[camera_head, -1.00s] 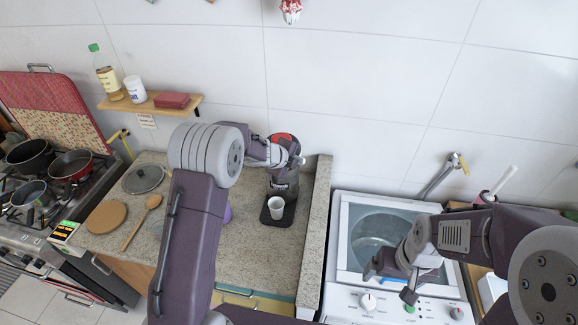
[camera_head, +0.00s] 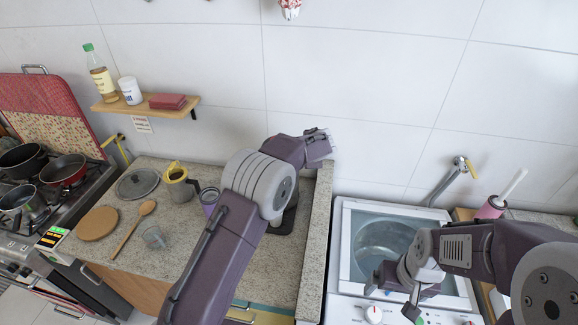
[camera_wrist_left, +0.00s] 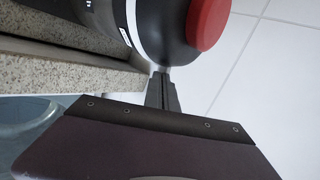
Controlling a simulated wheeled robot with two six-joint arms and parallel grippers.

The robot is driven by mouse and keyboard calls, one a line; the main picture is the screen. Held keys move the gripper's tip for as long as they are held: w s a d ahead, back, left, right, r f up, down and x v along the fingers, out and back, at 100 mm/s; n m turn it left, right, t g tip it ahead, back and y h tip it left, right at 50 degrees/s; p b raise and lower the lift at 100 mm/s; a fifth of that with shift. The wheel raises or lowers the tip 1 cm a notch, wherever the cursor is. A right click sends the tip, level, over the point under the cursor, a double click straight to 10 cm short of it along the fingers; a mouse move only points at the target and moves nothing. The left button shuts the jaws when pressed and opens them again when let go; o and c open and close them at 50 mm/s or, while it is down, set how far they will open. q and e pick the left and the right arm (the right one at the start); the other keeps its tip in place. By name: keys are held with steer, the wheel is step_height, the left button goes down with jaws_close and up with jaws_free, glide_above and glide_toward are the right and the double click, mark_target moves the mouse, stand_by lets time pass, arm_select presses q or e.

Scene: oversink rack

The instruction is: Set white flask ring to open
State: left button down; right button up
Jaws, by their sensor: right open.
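My right gripper (camera_head: 391,298) is open and empty over the washing machine's front.
The washing machine (camera_head: 343,235) stands right of the raised counter edge (camera_head: 316,235). A shelf (camera_head: 140,105) holds a white jar (camera_head: 130,91).

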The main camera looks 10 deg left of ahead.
arm_select(q)
steer(key=shift+w, duration=0.25)
stand_by(0.4)
steer(key=shift+a, duration=0.15)
steer(key=shift+s+a+b, duration=0.4)
steer(key=shift+a+b, duration=0.2)
steer(key=shift+b, duration=0.05)
steer(key=shift+f, duration=0.1)
